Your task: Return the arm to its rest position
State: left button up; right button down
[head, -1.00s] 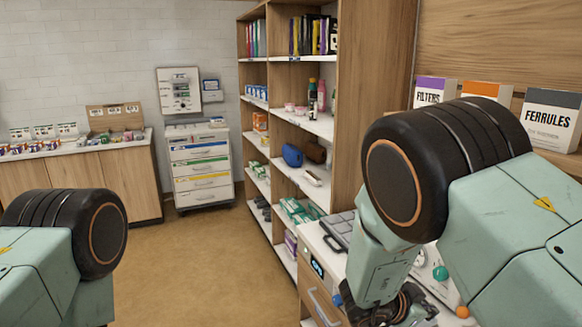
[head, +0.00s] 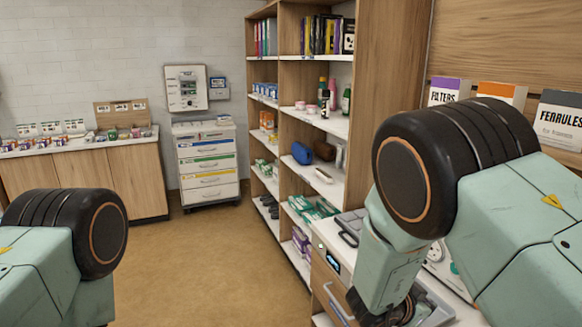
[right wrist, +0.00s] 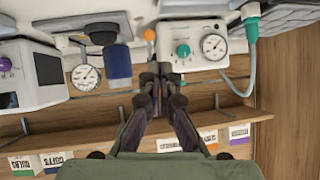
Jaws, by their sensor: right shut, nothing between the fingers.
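My left arm shows at the lower left of the head view. Its gripper is outside the picture.
A tall wooden shelf unit (head: 362,90) stands left of my right arm. A drawer cart (head: 208,165) and a low cabinet (head: 80,185) line the back wall. Gauge units (right wrist: 190,45) are close to the right gripper. The brown floor (head: 200,255) between is clear.

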jog(key=s+f+n+y+b, duration=0.35)
jog(key=s+f+n, duration=0.2)
jog(key=f, duration=0.35)
jog(key=s+f+n+y+b, duration=0.2)
jog(key=s+f+n+b, duration=0.3)
jog(key=f, duration=0.4)
pick_arm(q)
notch_tip(320, 180, down, 22)
jog(key=b, duration=1.3)
jog(key=shift+d+b, duration=0.35)
jog(key=shift+d, duration=0.1)
pick_arm(e)
jog(key=s+a+f+n+g+y, duration=0.1)
jog(key=s+a+f+g+y, duration=0.1)
jog(key=s+f, duration=0.8)
jog(key=s+a+f+n+g+y, duration=0.1)
jog(key=s+a+f+g+y, duration=0.1)
jog(key=s+f, duration=0.9)
jog(key=s+a+g, duration=0.1)
jog(key=s+g, duration=0.1)
jog(key=s, duration=0.3)
jog(key=shift+s, duration=0.4)
jog(key=shift+d, duration=0.15)
